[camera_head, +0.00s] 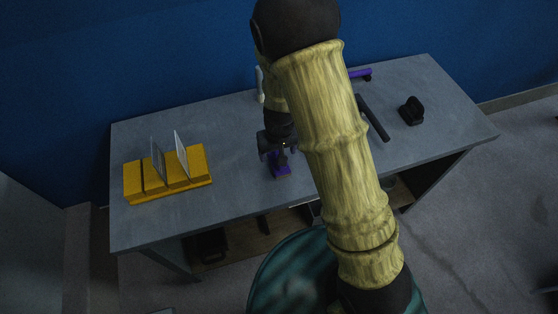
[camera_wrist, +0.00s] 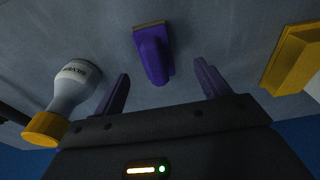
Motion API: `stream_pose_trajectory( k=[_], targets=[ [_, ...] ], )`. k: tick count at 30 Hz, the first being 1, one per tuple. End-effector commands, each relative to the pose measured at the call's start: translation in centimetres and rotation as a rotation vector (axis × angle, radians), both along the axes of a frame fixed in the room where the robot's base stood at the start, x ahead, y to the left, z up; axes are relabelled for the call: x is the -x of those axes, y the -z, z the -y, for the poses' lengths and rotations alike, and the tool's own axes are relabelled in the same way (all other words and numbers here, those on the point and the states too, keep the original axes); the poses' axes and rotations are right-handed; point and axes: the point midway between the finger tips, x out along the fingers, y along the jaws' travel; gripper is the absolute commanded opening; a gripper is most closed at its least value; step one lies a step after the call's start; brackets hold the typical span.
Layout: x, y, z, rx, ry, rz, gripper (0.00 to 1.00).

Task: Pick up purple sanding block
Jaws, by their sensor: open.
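The purple sanding block (camera_head: 279,168) lies on the grey table (camera_head: 230,134) near its front edge, just below my gripper in the head view. In the wrist view the purple block (camera_wrist: 153,52) has a thin tan edge at its far end and lies ahead of and between my fingers. My gripper (camera_wrist: 162,88) is open, with its two purple fingers apart and nothing between the tips. In the head view my gripper (camera_head: 279,152) is partly hidden by my wrist.
A yellow rack (camera_head: 168,183) holding thin grey plates stands left of the block. A black object (camera_head: 411,110), a dark bar (camera_head: 373,118) and a purple item (camera_head: 360,74) are farther right.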

Motion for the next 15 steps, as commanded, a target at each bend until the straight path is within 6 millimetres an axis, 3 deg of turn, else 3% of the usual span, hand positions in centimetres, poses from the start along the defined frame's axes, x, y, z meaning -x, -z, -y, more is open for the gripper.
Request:
stream_pose_trajectory(
  k=[15],
  targets=[
    [-0.29,1.21,-0.06,-0.001,-0.002,0.0,0.75]
  ],
)
